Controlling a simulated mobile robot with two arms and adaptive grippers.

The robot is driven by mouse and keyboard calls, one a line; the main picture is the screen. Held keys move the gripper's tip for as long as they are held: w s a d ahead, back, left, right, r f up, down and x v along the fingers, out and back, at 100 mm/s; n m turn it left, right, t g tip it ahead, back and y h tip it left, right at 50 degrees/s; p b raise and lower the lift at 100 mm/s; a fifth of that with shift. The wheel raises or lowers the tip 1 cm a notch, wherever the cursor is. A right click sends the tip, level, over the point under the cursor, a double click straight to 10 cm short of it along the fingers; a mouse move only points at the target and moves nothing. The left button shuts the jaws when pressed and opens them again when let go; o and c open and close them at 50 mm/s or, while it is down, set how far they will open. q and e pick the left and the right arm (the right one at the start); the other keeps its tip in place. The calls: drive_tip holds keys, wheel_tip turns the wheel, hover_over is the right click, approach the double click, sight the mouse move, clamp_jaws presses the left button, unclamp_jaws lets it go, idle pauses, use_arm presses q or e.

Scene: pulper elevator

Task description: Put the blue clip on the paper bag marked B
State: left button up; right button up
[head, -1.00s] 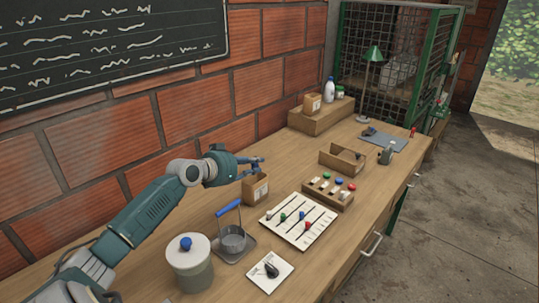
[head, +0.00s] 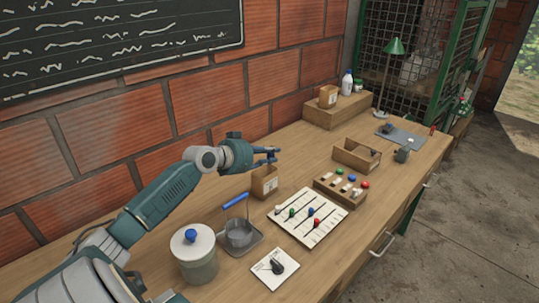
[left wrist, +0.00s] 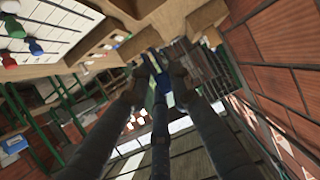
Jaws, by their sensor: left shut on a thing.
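My left gripper (head: 268,155) is just above a small brown paper bag (head: 265,183) with a pale label, standing at the wall side of the bench. The label's letter is too small to read. In the left wrist view, my left gripper (left wrist: 158,75) is shut on a blue thing, which looks like the blue clip (left wrist: 160,88). I cannot tell whether the clip touches the bag. A second brown paper bag (head: 328,96) stands on a wooden riser at the back; its mark is also unreadable. My right gripper is not in view.
A white slotted board (head: 298,228) with coloured knobs, a wooden block (head: 330,190) with coloured tops and an open wooden box (head: 352,163) lie to the right. The brick wall is close behind.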

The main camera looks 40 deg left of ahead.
use_arm(q)
wheel_tip(320, 180, down, 8)
drive_tip(key=b, duration=0.6)
drive_tip(key=shift+r, duration=0.15)
idle(0.5)
drive_tip(key=o, duration=0.8)
drive_tip(key=v, duration=1.2)
drive_tip(key=shift+r, duration=0.1)
